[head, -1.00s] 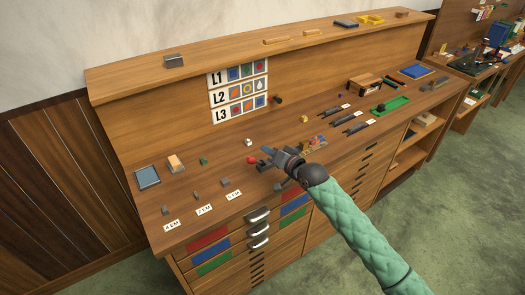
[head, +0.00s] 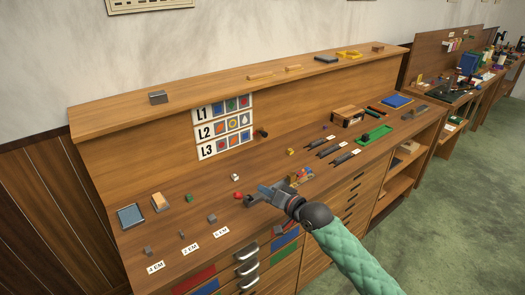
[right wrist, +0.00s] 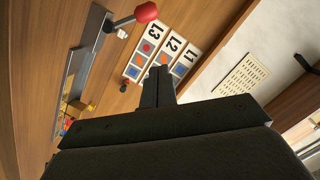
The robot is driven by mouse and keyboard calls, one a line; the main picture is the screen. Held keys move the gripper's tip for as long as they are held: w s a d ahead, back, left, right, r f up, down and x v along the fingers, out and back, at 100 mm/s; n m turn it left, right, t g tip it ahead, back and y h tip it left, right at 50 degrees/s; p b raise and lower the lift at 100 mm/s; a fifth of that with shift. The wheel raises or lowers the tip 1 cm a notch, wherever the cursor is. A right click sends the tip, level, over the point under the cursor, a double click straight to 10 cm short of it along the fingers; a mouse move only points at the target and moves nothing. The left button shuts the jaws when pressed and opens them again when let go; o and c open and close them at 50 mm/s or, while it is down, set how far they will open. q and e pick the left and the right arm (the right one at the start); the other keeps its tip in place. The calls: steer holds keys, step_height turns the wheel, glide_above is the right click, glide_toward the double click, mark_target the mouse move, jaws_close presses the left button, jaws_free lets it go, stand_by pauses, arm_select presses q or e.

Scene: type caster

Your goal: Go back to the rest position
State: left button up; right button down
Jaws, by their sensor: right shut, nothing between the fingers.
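My right gripper (head: 254,199) is over the front middle of the wooden workbench (head: 160,225), with its arm coming in from the lower right. Its fingers are together and hold nothing; in the right wrist view the shut fingers (right wrist: 158,88) point toward the L1–L3 chart. A small red-topped piece (head: 237,196) shows just left of the fingertips in the head view. In the right wrist view a red knob (right wrist: 146,12) on a grey lever shows at the top. My left gripper is out of view.
The picture chart (head: 224,128) stands behind the bench top. Small grey blocks (head: 212,219) and length labels lie at the front left. Black tools (head: 332,149) and a green tray (head: 374,137) lie to the right. Drawers with metal handles (head: 246,252) are below. The green floor is clear at right.

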steer(key=s+d+f+n+g+h, duration=0.1)
steer(key=s+d+f+g+h, duration=0.15)
steer(key=s+f, duration=0.55)
steer(key=s+d+f+n+g+h, duration=0.1)
steer(key=s+d+f+h, duration=0.4)
steer(key=s, duration=0.5)
steer(key=s+d+f+g+h, duration=0.25)
steer(key=s+d, duration=0.35)
steer(key=s, duration=0.5)
steer(key=s+d+f+g+h, duration=0.15)
steer(key=s+d+f, duration=0.3)
steer(key=s, duration=0.55)
step_height(320, 180, down, 24)
steer(key=w+f+g, duration=0.1)
steer(key=w+g, duration=0.1)
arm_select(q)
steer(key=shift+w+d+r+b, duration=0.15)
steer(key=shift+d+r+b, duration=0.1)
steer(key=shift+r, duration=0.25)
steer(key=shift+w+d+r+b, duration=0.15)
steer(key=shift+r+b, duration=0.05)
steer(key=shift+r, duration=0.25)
arm_select(e)
steer(key=s+f, duration=0.4)
steer(key=f, duration=0.8)
steer(key=s+a+f, duration=0.1)
steer(key=s+f, duration=0.3)
steer(key=f, duration=0.8)
steer(key=shift+s+n+g+y, duration=0.3)
steer(key=shift+s+g+y, duration=0.05)
